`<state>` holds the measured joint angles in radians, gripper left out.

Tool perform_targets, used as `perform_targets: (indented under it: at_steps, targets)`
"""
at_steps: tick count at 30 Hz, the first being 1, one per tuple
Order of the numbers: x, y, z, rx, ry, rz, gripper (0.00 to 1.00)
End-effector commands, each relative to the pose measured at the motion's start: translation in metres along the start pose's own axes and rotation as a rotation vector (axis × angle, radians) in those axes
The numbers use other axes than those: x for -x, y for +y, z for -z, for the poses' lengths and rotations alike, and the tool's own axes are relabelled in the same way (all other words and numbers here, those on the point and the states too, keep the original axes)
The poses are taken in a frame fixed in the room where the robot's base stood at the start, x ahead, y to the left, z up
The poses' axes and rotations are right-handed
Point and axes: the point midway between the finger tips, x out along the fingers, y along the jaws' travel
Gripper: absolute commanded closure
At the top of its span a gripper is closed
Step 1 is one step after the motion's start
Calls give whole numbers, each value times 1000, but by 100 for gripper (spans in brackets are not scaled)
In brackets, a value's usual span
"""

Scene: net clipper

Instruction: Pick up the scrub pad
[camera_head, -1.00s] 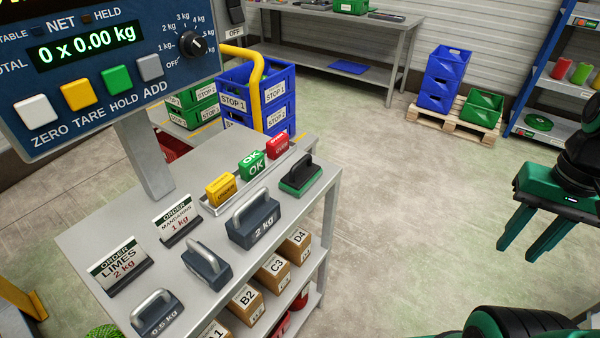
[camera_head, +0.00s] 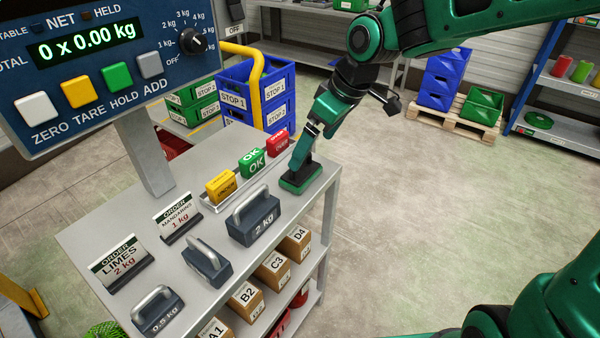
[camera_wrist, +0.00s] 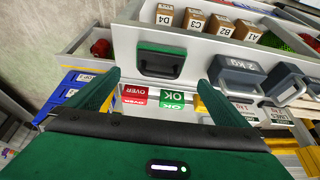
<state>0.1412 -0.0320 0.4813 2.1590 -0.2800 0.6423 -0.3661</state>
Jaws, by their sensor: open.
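The scrub pad (camera_head: 299,183) has a green base and a dark handle. It lies at the right end of the grey table top (camera_head: 150,262), beside the 2 kg weight. In the wrist view the scrub pad (camera_wrist: 160,62) is upper centre, ahead of the fingers. My gripper (camera_head: 311,150) is over the pad in the head view, pointing down, and hides most of the handle. In the wrist view my gripper (camera_wrist: 160,85) is open, its two green fingers apart on either side of the pad's line. I cannot tell whether they touch the handle.
A 2 kg weight (camera_head: 256,222) stands left of the pad. Red (camera_head: 278,142), green (camera_head: 252,160) and yellow (camera_head: 220,186) blocks sit in a tray behind. Boxes (camera_head: 274,267) fill the shelf below. The floor to the right is clear.

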Motion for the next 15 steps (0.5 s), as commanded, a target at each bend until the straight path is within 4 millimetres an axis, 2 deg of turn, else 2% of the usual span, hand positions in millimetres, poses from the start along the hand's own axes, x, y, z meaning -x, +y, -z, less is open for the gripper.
perform_targets:
  at_steps: [6, 15]
  targets:
    - [-32, 1, -3, -4, -4, 1, 0]
    - [-54, 2, -7, -7, -6, -1, 0]
